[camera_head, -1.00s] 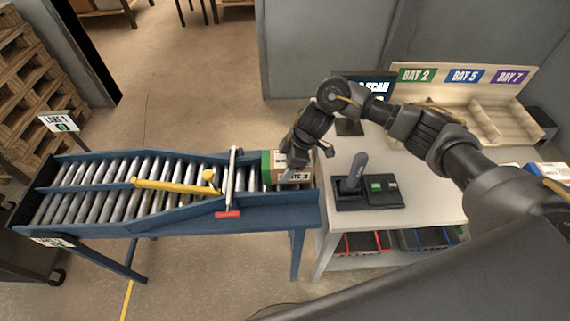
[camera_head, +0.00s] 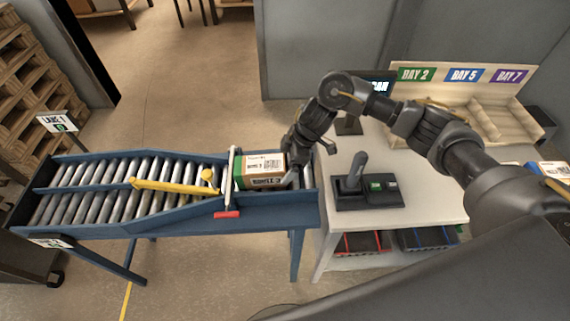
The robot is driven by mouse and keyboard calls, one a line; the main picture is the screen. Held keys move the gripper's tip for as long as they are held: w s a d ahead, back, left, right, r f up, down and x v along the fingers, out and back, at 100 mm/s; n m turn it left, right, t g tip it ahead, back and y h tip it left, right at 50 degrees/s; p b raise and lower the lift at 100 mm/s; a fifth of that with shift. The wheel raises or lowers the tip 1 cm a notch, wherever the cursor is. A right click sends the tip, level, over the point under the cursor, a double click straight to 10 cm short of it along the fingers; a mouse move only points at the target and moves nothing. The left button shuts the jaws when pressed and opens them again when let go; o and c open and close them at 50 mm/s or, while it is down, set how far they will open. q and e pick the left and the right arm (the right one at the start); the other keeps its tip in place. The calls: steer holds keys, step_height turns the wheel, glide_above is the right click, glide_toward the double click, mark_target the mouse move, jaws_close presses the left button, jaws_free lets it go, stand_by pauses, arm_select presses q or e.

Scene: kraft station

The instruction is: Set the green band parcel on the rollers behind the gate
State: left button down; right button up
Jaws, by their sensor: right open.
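The green band parcel (camera_head: 262,169) is a brown box with a green band at its left end and white labels. It lies on the rollers at the right end of the conveyor (camera_head: 170,225), just right of the gate (camera_head: 232,178). The gate is a white bar with a red foot across the rollers. The parcel's green end is close to the gate; I cannot tell if they touch. My right gripper (camera_head: 296,174) is open at the parcel's right end, its fingertips partly hidden. My left gripper is not in view.
A yellow diverter arm (camera_head: 170,186) lies across the rollers left of the gate. A white table (camera_head: 330,245) to the right carries a scanner on a stand (camera_head: 354,175) and a wooden bay rack (camera_head: 470,95). Bare rollers (camera_head: 306,174) show right of the parcel.

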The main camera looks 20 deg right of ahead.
steer(key=v, duration=0.9)
steer(key=shift+r, duration=0.25)
